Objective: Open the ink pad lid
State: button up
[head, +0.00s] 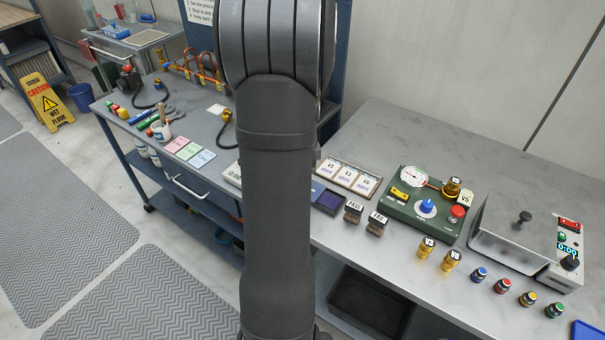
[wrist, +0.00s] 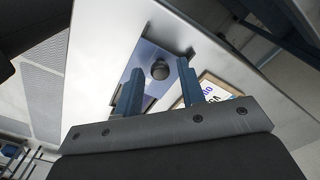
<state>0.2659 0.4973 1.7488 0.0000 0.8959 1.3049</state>
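In the head view, the ink pad (head: 330,203) is a dark purple-blue square on the bench, with its dark surface exposed. A lighter blue panel, seemingly its lid (head: 317,188), shows at its left, partly hidden by my arm; its tilt is unclear. In the wrist view, a blue panel (wrist: 152,54) with a round dark knob (wrist: 160,70) lies beyond my gripper (wrist: 159,73). The gripper is open, its two blue fingers apart on either side of the knob. I cannot tell whether they touch it. My arm hides the gripper in the head view.
A framed card tray (head: 347,178) lies behind the pad and shows close to the right finger in the wrist view (wrist: 217,88). Two labelled stamps (head: 365,218) stand right of the pad. A green device (head: 430,208) and several small bottles (head: 502,286) are farther right.

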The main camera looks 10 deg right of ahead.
grip_shut()
jog(key=shift+w+a, duration=0.4)
jog(key=shift+w, duration=0.05)
jog(key=shift+o, duration=1.1)
grip_release()
jog(key=shift+s, duration=0.1)
notch_tip(320, 180, up, 18)
jog(key=shift+f, duration=0.25)
jog(key=shift+o, duration=0.2)
